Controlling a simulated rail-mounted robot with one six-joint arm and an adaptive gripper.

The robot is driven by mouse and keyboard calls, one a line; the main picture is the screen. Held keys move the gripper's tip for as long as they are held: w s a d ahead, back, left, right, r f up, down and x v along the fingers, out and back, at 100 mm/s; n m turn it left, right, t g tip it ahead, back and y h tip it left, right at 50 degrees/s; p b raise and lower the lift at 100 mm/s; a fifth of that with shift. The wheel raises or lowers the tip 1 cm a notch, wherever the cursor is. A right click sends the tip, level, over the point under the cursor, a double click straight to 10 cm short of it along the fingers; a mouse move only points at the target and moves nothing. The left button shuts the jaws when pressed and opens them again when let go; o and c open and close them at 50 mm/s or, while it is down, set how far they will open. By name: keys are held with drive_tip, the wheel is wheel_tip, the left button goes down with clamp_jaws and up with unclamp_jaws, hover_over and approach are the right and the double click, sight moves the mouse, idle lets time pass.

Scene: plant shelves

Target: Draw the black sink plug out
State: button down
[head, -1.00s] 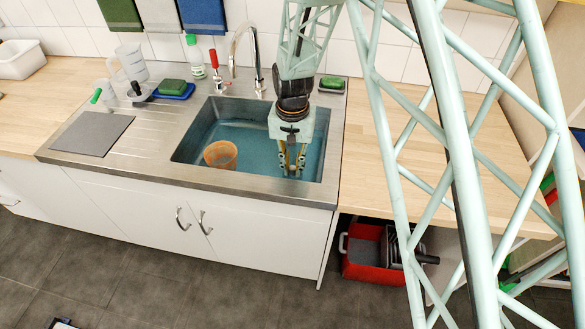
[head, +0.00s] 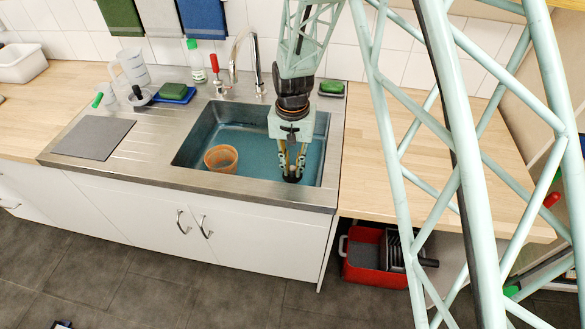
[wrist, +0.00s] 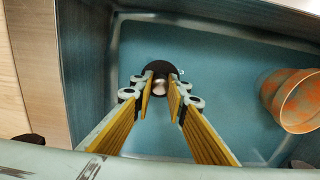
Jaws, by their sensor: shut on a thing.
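The black sink plug (wrist: 160,68) is a dark round disc with a shiny metal knob, seen between my fingertips in the wrist view. In the head view the plug (head: 292,180) shows as a dark patch under the fingertips, in the right part of the sink (head: 190,153). My gripper (head: 293,170) points down into the sink. In the wrist view its fingers (wrist: 160,87) are shut on the plug's knob. The drain hole cannot be made out, and I cannot tell how high the plug is above it.
An orange cup (head: 221,159) is in the bluish basin, left of my gripper; it also shows in the wrist view (wrist: 294,100). Basin walls surround the fingers.

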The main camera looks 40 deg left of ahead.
drive_tip(key=shift+r, duration=0.3)
idle(0.4)
drive_tip(key=shift+r+p, duration=0.55)
drive_tip(key=shift+r, duration=0.6)
drive_tip(key=shift+r, duration=0.1)
drive_tip(key=shift+d+r, duration=0.1)
drive_tip(key=shift+r, duration=0.05)
